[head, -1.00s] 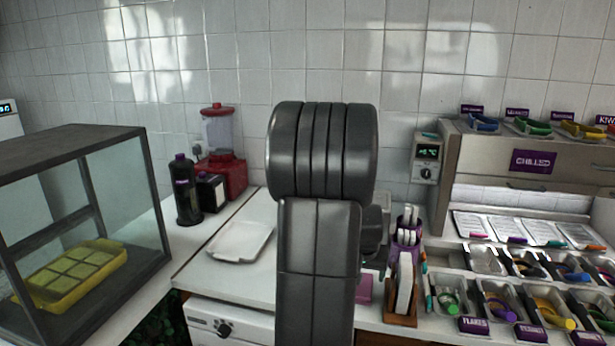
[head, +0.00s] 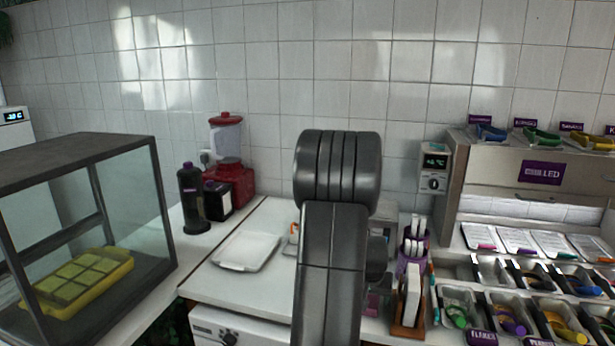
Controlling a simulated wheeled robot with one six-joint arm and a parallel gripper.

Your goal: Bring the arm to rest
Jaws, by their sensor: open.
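My arm rises in the middle of the head view, as dark grey links with a thick ribbed joint at the top. A dark part shows just right of the upright link, but I cannot tell which part of the arm it is. I cannot make out my gripper or its fingertips; they are hidden behind the arm or out of the picture.
A white tray (head: 247,251) lies on the counter left of my arm. A red blender (head: 229,180) and a dark bottle (head: 192,200) stand behind it. A glass case (head: 120,215) is at left. A brown holder (head: 409,327) and topping bins (head: 508,318) are at right.

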